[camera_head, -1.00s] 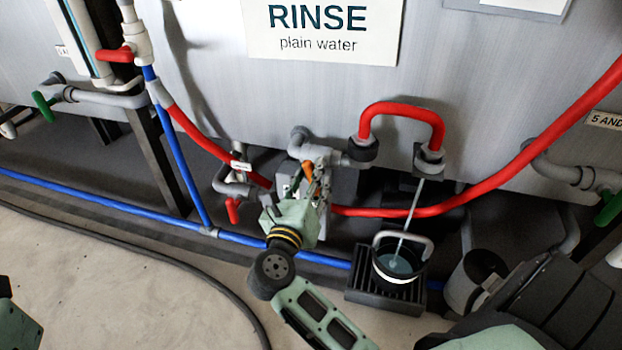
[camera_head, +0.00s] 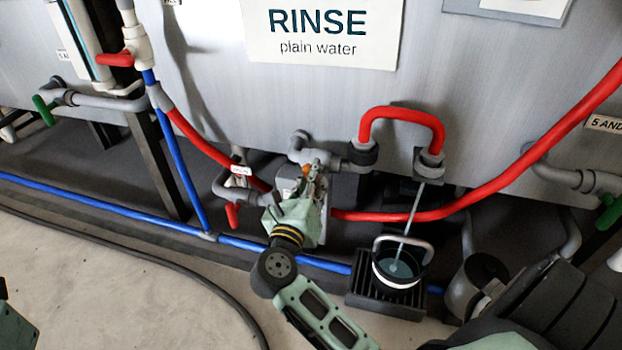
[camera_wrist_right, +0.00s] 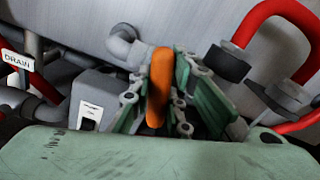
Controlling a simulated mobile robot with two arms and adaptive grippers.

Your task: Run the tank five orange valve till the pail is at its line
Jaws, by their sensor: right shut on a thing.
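My right gripper (camera_head: 318,180) is shut on the orange valve handle (camera_head: 306,173) at the pipework below the RINSE sign. In the right wrist view the orange handle (camera_wrist_right: 160,88) stands upright between the fingers. A stream of water (camera_head: 411,215) falls from the spout (camera_head: 428,160) at the end of the red bent pipe into the dark pail (camera_head: 398,280).
The pail stands on a black slatted stand (camera_head: 370,293). A red lever (camera_head: 232,215) by the drain label is just left of my gripper. A red hose (camera_head: 480,195) and a blue pipe (camera_head: 110,208) cross the area. A grey cylinder (camera_head: 475,285) stands right of the pail.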

